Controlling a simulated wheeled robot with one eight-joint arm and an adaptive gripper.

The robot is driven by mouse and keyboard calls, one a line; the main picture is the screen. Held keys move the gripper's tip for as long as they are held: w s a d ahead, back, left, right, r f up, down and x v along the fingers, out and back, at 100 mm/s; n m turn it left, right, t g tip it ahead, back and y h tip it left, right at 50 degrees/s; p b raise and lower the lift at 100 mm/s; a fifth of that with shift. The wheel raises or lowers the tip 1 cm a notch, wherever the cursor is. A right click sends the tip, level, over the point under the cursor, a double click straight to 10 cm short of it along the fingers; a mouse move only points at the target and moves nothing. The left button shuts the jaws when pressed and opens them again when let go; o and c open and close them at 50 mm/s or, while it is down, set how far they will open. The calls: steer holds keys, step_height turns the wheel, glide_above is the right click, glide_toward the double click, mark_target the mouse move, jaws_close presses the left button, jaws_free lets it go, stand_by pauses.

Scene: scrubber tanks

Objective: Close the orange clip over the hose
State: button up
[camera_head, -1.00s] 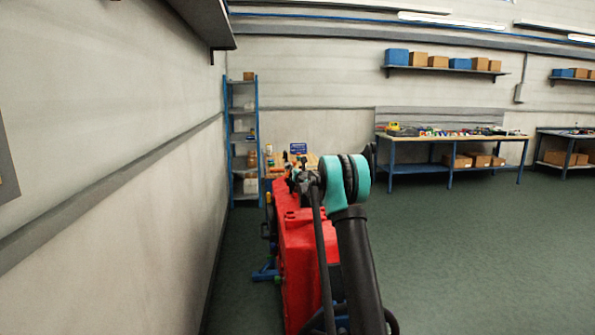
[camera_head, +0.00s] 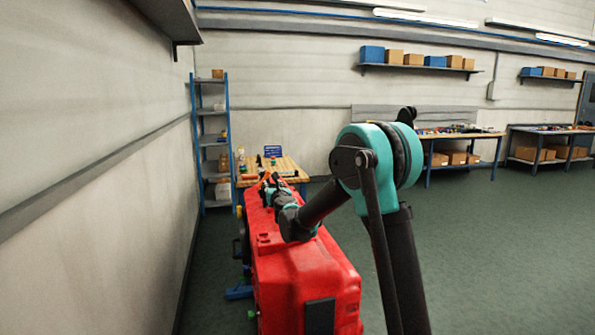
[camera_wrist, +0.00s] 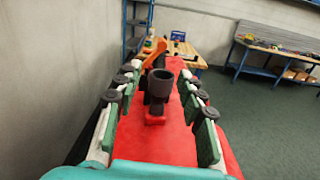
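The orange clip (camera_wrist: 155,53) stands raised at a slant beyond a black cup-shaped fitting (camera_wrist: 160,84) on top of the red tank (camera_wrist: 165,143) in the wrist view. The fitting may be the hose end; I cannot tell. My gripper (camera_wrist: 160,74) is open, its two fingers spread left and right of the fitting, with nothing visibly held. The clip lies ahead, near the fingertips. In the head view the red tank (camera_head: 300,275) is below my arm, and my gripper (camera_head: 271,191) is small over its far end. Orange also shows there, too small to read.
A wooden-topped bench (camera_head: 285,168) stands just beyond the tank. A blue shelf rack (camera_head: 210,145) and the wall (camera_head: 90,200) are on the left. The green floor (camera_head: 480,250) to the right is open, with workbenches (camera_head: 460,138) at the back.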

mark_target(269, 174)
steer(key=x, duration=1.7)
steer(key=shift+d, duration=0.15)
jaws_close()
